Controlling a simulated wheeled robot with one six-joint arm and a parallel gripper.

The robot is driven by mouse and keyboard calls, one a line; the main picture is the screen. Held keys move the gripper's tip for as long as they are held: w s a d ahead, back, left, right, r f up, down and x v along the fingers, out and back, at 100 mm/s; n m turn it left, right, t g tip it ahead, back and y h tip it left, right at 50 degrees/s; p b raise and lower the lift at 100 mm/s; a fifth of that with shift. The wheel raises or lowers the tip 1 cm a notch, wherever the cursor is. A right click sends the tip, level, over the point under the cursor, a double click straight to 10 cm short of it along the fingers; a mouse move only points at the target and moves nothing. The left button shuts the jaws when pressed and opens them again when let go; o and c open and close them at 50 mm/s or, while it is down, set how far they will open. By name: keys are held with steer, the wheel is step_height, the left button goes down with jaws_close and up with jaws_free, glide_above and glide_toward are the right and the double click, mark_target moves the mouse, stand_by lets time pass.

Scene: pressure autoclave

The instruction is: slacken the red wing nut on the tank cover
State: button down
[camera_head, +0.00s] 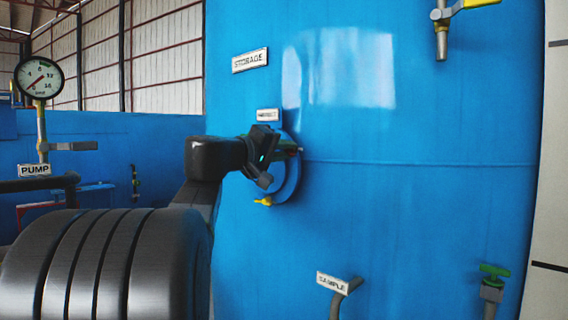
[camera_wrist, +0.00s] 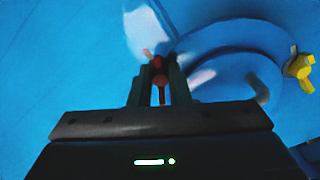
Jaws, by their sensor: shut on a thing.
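The round blue tank cover (camera_head: 288,180) sits on the blue tank wall, partly hidden behind my gripper in the head view. It also shows in the wrist view (camera_wrist: 225,75). My gripper (camera_wrist: 159,85) is at the upper edge of the cover, its fingers closed around the red wing nut (camera_wrist: 159,80). Part of the nut shows between the fingers in the wrist view. In the head view my gripper (camera_head: 292,150) hides most of it. A yellow wing nut (camera_head: 264,201) is at the cover's lower left; it also shows at the right of the wrist view (camera_wrist: 300,66).
A small label (camera_head: 268,115) is just above the cover, and a STORAGE sign (camera_head: 250,60) higher up. A SAMPLE pipe (camera_head: 345,294) and a green-handled valve (camera_head: 494,271) stick out lower right. A gauge (camera_head: 40,77) stands at left. The wall right of the cover is clear.

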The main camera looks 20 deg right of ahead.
stand_by(0.4)
steer(key=c, duration=1.4)
jaws_free()
steer(key=shift+o, duration=0.2)
